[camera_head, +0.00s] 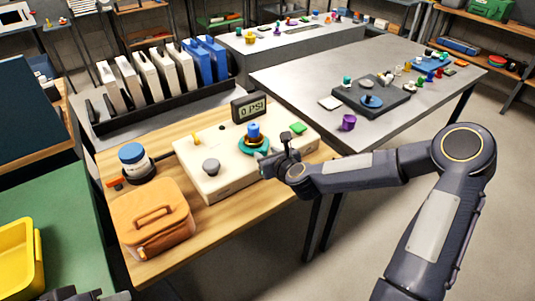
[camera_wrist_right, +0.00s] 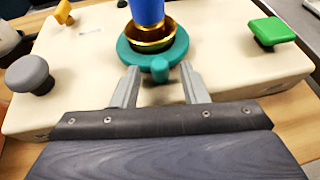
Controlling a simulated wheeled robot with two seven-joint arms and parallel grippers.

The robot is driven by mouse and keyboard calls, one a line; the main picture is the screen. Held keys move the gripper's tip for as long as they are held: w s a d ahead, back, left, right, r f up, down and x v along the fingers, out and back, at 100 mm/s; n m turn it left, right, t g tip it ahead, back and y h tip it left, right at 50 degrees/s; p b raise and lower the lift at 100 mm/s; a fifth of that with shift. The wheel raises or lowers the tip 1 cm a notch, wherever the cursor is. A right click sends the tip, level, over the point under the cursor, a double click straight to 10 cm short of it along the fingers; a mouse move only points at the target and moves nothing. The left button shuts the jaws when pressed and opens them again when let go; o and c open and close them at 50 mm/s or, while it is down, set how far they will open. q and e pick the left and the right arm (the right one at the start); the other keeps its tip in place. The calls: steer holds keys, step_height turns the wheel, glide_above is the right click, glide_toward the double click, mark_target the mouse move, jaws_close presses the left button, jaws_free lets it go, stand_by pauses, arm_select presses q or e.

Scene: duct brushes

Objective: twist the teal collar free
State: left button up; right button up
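The teal collar (camera_head: 254,146) sits around the base of a blue fitting (camera_head: 254,131) on a cream box (camera_head: 228,181). In the right wrist view the collar (camera_wrist_right: 128,52) is a flat ring with a small rounded tab (camera_wrist_right: 160,69) facing me. A gold ring shows inside it, under the blue part (camera_wrist_right: 147,10). My right gripper (camera_wrist_right: 160,83) is open, its two grey fingers at the collar's near edge, with the tab between them and gaps on both sides. Dark parts of my left gripper (camera_head: 72,294) show at the lower left edge; its fingers are unclear.
A gauge (camera_head: 249,107) reading 0 PSI stands behind. The box carries a grey knob (camera_head: 211,166), a yellow lever (camera_head: 196,139) and a green button (camera_head: 298,129). An orange bag (camera_head: 152,222) and a blue-lidded jar (camera_head: 133,158) stand left. Bare wood (camera_head: 215,229) lies in front.

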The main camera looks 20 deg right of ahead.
steer(key=shift+c, duration=0.3)
jaws_close()
